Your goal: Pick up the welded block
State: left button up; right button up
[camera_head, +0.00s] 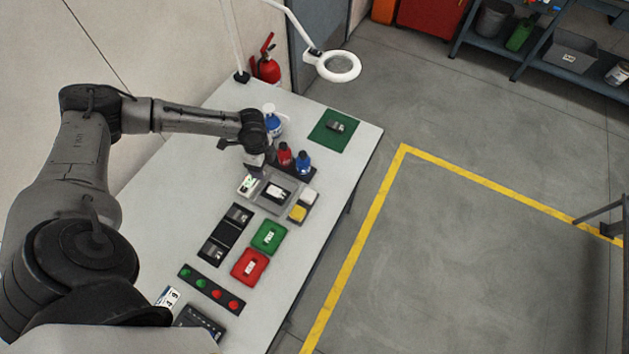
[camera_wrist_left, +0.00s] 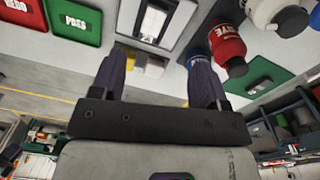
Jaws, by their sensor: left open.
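A grey tray (camera_head: 262,201) nearer the middle holds a dark-framed piece with a white face (camera_head: 278,194); I cannot tell which of the two is the welded block. My left gripper (camera_head: 258,163) is above the table by the tray and the bottles. In the left wrist view its two fingers (camera_wrist_left: 157,72) are spread apart with nothing between them, and the framed piece (camera_wrist_left: 154,20) shows beyond them. My right gripper is not in view.
A green PASS tray (camera_head: 281,230) and red REDO tray (camera_head: 238,273) lie nearer. A magnifier lamp (camera_head: 340,67) overhangs the far end.

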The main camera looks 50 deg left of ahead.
pick_arm(q)
jog(key=d, duration=0.1)
jog(key=m+h, duration=0.1)
jog(key=m, duration=0.1)
send_over(276, 192)
jog(key=a, duration=0.1)
notch_tip(276, 192, down, 7)
jog(key=shift+s+f, duration=0.1)
jog(key=shift+s, duration=0.05)
jog(key=shift+d+f+p, duration=0.2)
jog(key=shift+f, duration=1.45)
jog(key=shift+d+f+p, duration=0.15)
jog(key=shift+f+p, duration=0.05)
jog(key=shift+f, duration=1.45)
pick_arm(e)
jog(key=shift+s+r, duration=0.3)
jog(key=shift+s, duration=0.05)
pick_arm(q)
jog(key=shift+c, duration=0.3)
jog(key=c, duration=1.1)
jog(key=shift+c, duration=0.2)
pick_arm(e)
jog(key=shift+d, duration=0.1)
pick_arm(q)
jog(key=shift+r, duration=0.15)
